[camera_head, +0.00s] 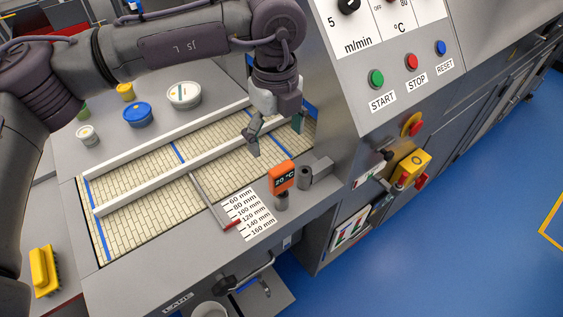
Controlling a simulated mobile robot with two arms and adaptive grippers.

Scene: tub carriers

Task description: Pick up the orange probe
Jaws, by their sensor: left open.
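The orange probe (282,177) stands upright near the front right of the grey machine top. Its face reads 20 °C, and its lower end sits in a small grey holder (282,201). My left gripper (275,139) hangs open and empty above the tiled bed, up and slightly left of the probe in the picture. The gripper does not touch the probe. My right gripper is not in view.
A grey cylinder block (305,176) stands close right of the probe. White rails (150,185) cross the tiled bed. A scale card (248,215) lies left of the probe. The control panel (400,60) rises at the right. Round containers (138,114) stand at the back left.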

